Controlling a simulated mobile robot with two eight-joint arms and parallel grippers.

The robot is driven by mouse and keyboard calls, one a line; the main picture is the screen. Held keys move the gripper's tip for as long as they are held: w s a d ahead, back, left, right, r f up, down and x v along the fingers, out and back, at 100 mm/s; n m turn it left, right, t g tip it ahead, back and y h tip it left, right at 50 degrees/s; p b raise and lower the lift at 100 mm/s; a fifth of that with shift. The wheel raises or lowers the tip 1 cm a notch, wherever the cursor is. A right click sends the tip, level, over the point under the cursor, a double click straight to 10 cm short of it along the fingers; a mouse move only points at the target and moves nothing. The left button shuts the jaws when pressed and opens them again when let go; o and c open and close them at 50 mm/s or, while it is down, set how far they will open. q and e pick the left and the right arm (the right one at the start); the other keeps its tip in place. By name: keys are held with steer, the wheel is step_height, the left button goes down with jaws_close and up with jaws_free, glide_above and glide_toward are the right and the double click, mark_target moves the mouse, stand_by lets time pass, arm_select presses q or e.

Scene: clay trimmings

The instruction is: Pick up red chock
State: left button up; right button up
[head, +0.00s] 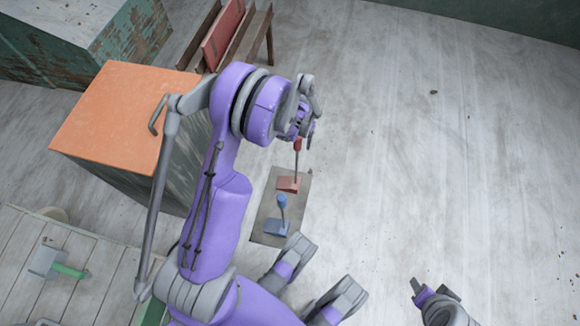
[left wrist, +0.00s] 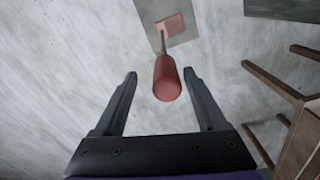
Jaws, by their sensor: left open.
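The red chock (head: 288,184) stands on a grey mat (head: 266,237) on the floor, a wedge with a thin upright rod and a red grip on top. My left gripper (head: 306,128) is right at that grip in the head view. In the left wrist view, the open jaws of my left gripper (left wrist: 160,95) have the red grip (left wrist: 167,78) between their tips, with space on both sides. The chock's base (left wrist: 169,26) shows beyond it on the mat. My right gripper (head: 418,290) is at the lower right of the head view, far from the chock; its jaws are unclear.
A blue chock (head: 277,226) with its own upright handle stands on the same mat. An orange-topped cabinet (head: 115,110) is to the left, and a wooden rack (head: 262,30) is behind. The rack also shows in the left wrist view (left wrist: 285,85). Floor to the right is clear.

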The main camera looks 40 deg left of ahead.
mark_target(297, 148)
arm_select(q)
steer(key=f, duration=0.2)
steer(key=f+b, duration=0.1)
steer(key=f, duration=0.2)
steer(key=shift+s+a+f+b, duration=0.2)
steer(key=shift+a+f+b, duration=0.15)
steer(key=shift+b, duration=0.05)
jaws_close()
